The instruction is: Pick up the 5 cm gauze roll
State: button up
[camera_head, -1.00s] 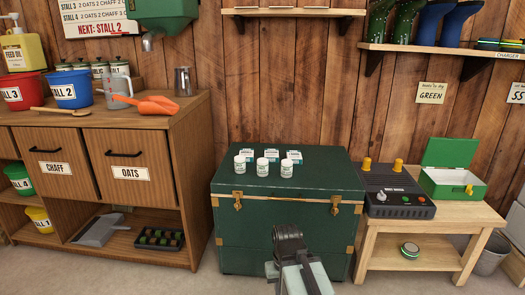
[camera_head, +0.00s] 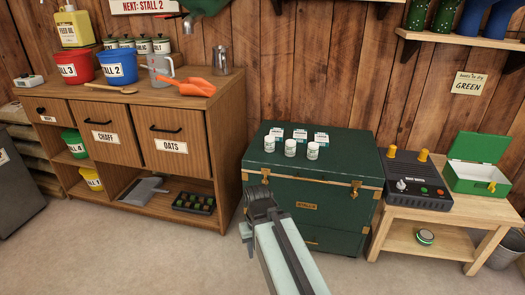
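Three small white cylinders stand upright in a row on the green trunk (camera_head: 335,160): a left one (camera_head: 270,144), a middle one (camera_head: 290,148) and a right one (camera_head: 312,151). They bear small labels that I cannot read, so I cannot tell which, if any, is the 5 cm gauze roll. Three small pale, blue-marked boxes or cards (camera_head: 299,134) stand behind them. My gripper (camera_head: 258,192) is in front of the trunk's left front corner, apart from the cylinders. Its fingers are too dark and small to show whether they are open.
A wooden cabinet (camera_head: 190,110) with buckets, an orange scoop (camera_head: 196,88) and jugs stands left of the trunk. A low wooden bench (camera_head: 430,229) with a black control box (camera_head: 415,181) and an open green box (camera_head: 475,177) is at right. Bare floor lies in front.

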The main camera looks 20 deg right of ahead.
aim_at(290, 145)
jog(key=u, duration=3.65)
jog(key=k, duration=1.95)
jog(key=z, duration=1)
jog(key=i, duration=0.95)
jog(key=z, duration=0.05)
